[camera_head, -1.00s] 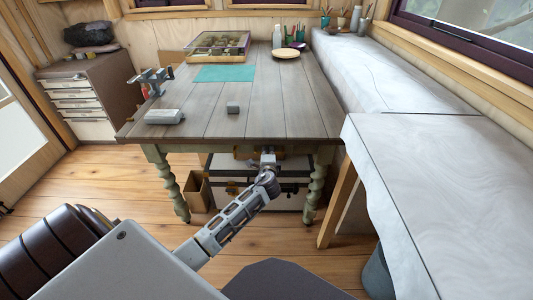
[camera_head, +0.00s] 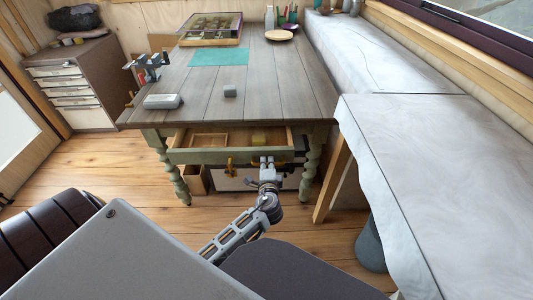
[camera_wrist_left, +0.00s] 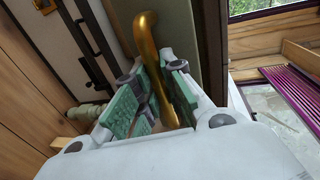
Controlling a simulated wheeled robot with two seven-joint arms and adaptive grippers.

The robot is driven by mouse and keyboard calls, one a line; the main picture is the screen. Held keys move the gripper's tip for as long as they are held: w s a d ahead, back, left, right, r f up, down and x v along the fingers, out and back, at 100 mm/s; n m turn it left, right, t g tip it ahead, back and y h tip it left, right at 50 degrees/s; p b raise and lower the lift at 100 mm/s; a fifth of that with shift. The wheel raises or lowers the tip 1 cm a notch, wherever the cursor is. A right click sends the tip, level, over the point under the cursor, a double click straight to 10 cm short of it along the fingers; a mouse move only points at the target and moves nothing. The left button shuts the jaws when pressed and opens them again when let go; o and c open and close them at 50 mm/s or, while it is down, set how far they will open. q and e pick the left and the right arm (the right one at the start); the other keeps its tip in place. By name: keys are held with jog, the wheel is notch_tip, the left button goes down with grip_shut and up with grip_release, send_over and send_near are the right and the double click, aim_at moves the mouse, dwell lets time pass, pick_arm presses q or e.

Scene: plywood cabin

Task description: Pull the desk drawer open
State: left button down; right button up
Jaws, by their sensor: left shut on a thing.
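The desk (camera_head: 275,95) has a grey plank top and green turned legs. Its drawer (camera_head: 200,156) is pulled partly out under the front edge, so its inside shows. A small wooden tray (camera_head: 208,140) and a yellowish block (camera_head: 258,139) lie in it. My left gripper (camera_head: 267,164) is at the right part of the drawer front. In the left wrist view its green pads (camera_wrist_left: 158,95) are shut around a curved brass handle (camera_wrist_left: 147,35). Another brass handle (camera_head: 230,166) shows to its left on the drawer front. My right gripper is not in view.
A cloth-covered bench (camera_head: 430,160) runs along the right side. A drawer cabinet (camera_head: 75,85) stands at the back left.

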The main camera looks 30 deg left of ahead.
pick_arm(q)
jog(key=shift+f+v, duration=0.25)
jog(key=shift+v, duration=1)
jog(key=shift+f+v, duration=0.25)
jog(key=shift+v, duration=1)
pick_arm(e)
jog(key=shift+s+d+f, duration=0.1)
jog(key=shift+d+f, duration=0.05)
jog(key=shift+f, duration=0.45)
pick_arm(q)
jog(key=shift+d, duration=0.1)
jog(key=c, duration=1.5)
grip_release()
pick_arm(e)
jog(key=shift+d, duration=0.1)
